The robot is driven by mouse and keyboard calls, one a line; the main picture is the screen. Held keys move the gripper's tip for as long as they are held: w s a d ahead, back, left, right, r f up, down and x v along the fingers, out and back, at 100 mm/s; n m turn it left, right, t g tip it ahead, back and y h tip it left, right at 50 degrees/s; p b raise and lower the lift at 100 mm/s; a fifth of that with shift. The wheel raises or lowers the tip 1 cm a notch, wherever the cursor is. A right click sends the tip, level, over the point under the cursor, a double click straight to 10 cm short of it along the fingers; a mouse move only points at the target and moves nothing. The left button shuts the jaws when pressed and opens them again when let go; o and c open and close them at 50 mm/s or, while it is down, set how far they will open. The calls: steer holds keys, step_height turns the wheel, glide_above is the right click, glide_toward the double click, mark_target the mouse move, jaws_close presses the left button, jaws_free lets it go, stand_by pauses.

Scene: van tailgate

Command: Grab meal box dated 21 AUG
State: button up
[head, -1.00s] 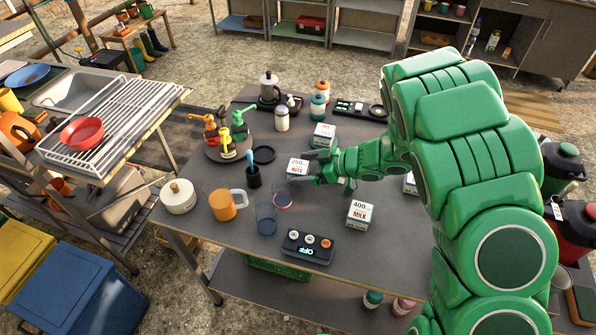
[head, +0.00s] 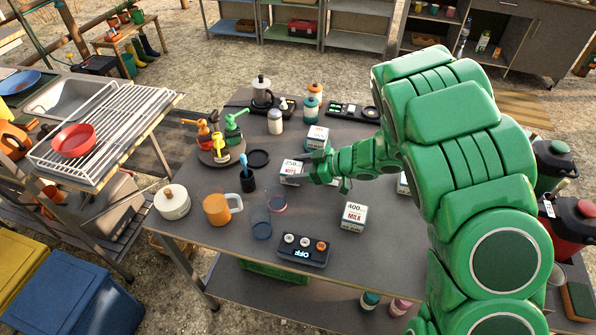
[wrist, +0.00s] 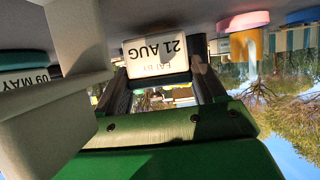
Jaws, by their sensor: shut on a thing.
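The meal box marked 21 AUG (wrist: 156,50) is white with a dark lid band and appears upside down in the wrist view, between my gripper's fingers. My gripper (wrist: 163,82) is shut on it. In the head view my gripper (head: 309,168) reaches in from the right and holds a small white box marked 250 NUTS (head: 291,169) above or at the grey table. Whether the box touches the table cannot be told. Another box, dated 09 MAY (wrist: 25,80), shows at the left of the wrist view with a teal lid.
A 400 MILK box (head: 354,216) stands right of and nearer than my gripper, and another white box (head: 317,137) stands behind it. Clear cups (head: 261,222), an orange mug (head: 217,209) and a dark control panel (head: 302,249) stand on the table (head: 330,255).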

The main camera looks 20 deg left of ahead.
step_height(320, 180, up, 2)
steer(key=shift+r, duration=0.1)
steer(key=s+d+r, duration=0.6)
steer(key=s+r, duration=0.4)
steer(key=s, duration=0.2)
steer(key=shift+d, duration=0.4)
